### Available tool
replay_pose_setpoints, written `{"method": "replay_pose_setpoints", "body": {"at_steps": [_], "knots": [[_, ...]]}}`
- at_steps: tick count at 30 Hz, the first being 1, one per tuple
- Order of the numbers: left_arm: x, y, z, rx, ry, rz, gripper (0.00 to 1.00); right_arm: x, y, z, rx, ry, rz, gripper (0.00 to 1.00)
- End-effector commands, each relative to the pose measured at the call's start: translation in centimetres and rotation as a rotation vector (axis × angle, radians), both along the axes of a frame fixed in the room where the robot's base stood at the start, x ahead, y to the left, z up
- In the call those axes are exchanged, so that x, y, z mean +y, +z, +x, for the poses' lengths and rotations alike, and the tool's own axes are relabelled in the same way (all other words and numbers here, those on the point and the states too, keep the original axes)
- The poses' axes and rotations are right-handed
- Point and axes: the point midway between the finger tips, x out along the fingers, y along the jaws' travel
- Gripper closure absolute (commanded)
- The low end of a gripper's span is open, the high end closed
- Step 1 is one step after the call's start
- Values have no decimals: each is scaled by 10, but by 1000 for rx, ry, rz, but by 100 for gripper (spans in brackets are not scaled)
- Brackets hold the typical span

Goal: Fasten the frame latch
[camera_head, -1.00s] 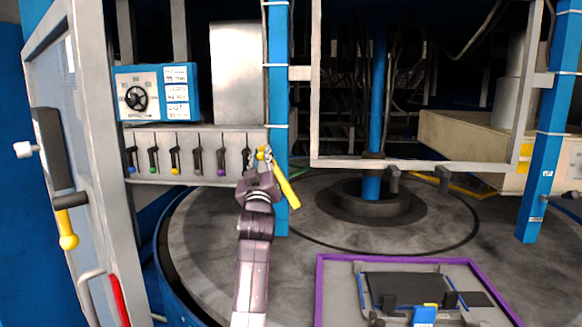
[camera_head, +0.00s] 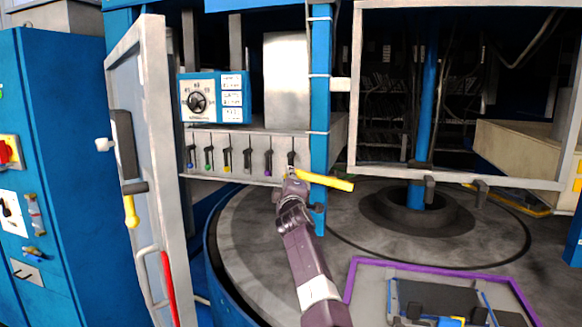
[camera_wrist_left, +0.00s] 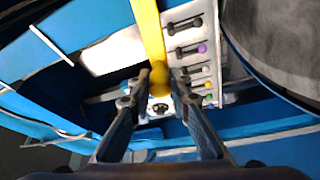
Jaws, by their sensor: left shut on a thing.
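A yellow latch lever (camera_head: 326,181) sits at the blue post (camera_head: 319,140), beside the lower left corner of the grey frame (camera_head: 353,95). It lies nearly level, its free end pointing right with a slight downward tilt. My left gripper (camera_head: 290,176) is at its left end, below the row of small knobs. In the left wrist view the yellow lever (camera_wrist_left: 150,32) runs up from its round knob end, and my left gripper (camera_wrist_left: 160,84) has its fingers shut around that end. The contact is partly hidden in the head view. My right gripper is not in view.
An open door (camera_head: 160,150) with a yellow handle (camera_head: 130,211) and a red grip stands at left. A panel of several knobs (camera_head: 245,155) is just above my gripper. A turntable (camera_head: 260,235) and purple-edged tray (camera_head: 440,268) lie below right.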

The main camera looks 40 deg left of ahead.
Motion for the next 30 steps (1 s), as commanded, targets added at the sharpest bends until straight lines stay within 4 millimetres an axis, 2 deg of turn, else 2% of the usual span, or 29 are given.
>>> {"method": "replay_pose_setpoints", "body": {"at_steps": [1,9,27,28,30], "knots": [[-1,-2,1,-9,-3,-33,100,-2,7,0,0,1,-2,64],[0,-13,0,-56,-2,-132,100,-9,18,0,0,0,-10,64],[1,-19,0,-70,-1,-163,100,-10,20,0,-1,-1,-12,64],[1,-19,0,-70,-1,-163,79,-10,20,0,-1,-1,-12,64],[1,-19,0,-70,-1,-163,71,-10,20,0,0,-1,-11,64]]}}
